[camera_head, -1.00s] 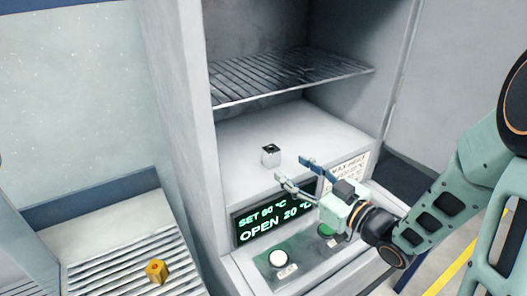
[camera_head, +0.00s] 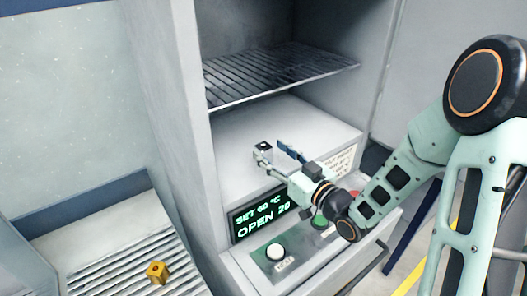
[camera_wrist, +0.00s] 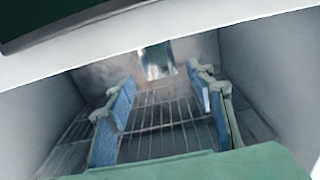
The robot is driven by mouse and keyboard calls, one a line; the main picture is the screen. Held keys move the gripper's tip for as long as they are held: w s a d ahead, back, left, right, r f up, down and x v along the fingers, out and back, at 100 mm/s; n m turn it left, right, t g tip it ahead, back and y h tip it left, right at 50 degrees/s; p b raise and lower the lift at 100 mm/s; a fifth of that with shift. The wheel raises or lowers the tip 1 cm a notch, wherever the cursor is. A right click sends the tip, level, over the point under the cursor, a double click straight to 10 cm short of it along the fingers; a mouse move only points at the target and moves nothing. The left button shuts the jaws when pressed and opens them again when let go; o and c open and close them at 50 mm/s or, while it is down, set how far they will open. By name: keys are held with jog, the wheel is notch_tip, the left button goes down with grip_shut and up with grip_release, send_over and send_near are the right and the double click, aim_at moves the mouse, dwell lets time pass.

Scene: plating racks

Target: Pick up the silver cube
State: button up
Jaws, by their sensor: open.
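The silver cube (camera_head: 263,148) is small, with a dark spot on its top. It stands on the pale floor of the open oven chamber, near the front. My gripper (camera_head: 272,151) is open and empty, inside the chamber's front. Its left fingertip overlaps the cube's lower front in the head view; I cannot tell if they touch. In the wrist view the two blue finger pads of my gripper (camera_wrist: 160,110) stand well apart. A small shiny, greenish shape (camera_wrist: 157,60) shows beyond them; I cannot tell if it is the cube.
A wire shelf (camera_head: 285,72) spans the chamber above. Below the opening are a display (camera_head: 262,214) reading "SET 60 °C, OPEN 20" and a panel with buttons (camera_head: 275,251). At left, a golden block (camera_head: 157,272) lies on a slatted rack (camera_head: 105,279). The chamber floor around the cube is clear.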

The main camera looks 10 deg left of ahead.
aim_at(268, 150)
jog(key=shift+p+x, duration=0.5)
jog(key=shift+x, duration=1.4)
jog(key=shift+s+a, duration=0.1)
jog(key=shift+a, duration=0.05)
grip_shut()
